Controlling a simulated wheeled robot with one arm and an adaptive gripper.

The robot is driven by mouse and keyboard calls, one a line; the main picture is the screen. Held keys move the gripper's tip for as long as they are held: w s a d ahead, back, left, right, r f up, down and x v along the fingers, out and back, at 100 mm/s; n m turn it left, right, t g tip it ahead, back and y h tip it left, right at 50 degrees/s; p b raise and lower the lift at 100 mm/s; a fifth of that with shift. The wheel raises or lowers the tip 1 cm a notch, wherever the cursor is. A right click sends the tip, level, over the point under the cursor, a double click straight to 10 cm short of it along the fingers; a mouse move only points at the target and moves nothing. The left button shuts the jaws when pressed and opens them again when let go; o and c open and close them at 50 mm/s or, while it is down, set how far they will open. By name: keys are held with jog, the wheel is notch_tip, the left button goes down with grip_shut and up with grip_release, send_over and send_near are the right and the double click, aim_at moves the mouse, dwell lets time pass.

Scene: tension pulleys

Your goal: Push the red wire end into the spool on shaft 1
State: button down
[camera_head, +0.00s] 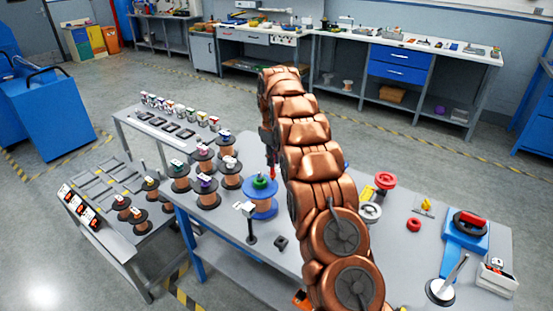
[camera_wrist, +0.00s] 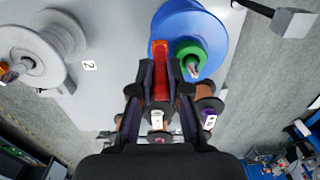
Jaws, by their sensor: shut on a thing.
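My gripper (camera_wrist: 160,92) is shut on the red wire end (camera_wrist: 160,60), which sticks out past the fingertips with an orange tip. A blue spool (camera_wrist: 210,25) with a green hub (camera_wrist: 190,52) lies just beyond and to the right of the red wire end. In the head view my gripper (camera_head: 268,143) points down, and the red wire end (camera_head: 272,172) hangs above the blue spool (camera_head: 260,210) and its green hub (camera_head: 260,183). I cannot tell whether the wire end touches the spool. No number for this shaft is readable.
In the wrist view a grey spool (camera_wrist: 38,45) stands at left by a label "2" (camera_wrist: 89,66). Several copper-coloured wire spools (camera_head: 207,192) crowd the table's left. A post with a white head (camera_head: 248,208) stands in front of the blue spool.

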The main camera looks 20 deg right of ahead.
jog(key=shift+r, duration=0.1)
dwell(0.3)
jog(key=shift+r+p, duration=0.35)
jog(key=shift+r, duration=0.6)
jog(key=shift+w, duration=0.1)
jog(key=w+a+p, duration=0.1)
jog(key=w+p, duration=0.1)
jog(key=p, duration=0.1)
jog(key=w+a+p, duration=0.1)
jog(key=w+p, duration=0.1)
jog(key=shift+a, duration=0.3)
jog(key=shift+w+f, duration=0.1)
jog(key=shift+f, duration=0.1)
jog(key=shift+d+f, duration=0.1)
jog(key=shift+f, duration=0.45)
